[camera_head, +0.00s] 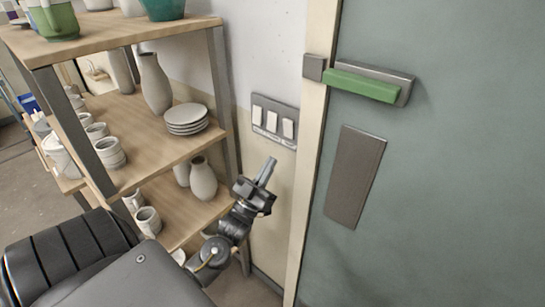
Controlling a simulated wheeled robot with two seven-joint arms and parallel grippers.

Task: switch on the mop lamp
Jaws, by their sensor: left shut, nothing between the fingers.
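A grey switch plate (274,121) with three white rocker switches is on the wall between the shelf and the door frame. Small markings show under the rockers, too small to read. My left gripper (267,170) is shut and empty, its fingers pointing up just below the plate. A small gap seems to lie between the fingertips and the plate's lower edge; I cannot tell the depth. No lamp is in view. My right gripper is not in view.
A wooden shelf (140,120) with vases, cups and stacked plates (186,118) stands close on the left. A grey-green door (440,180) with a green push bar (362,86) is on the right. Its pale frame (312,150) runs beside the switch plate.

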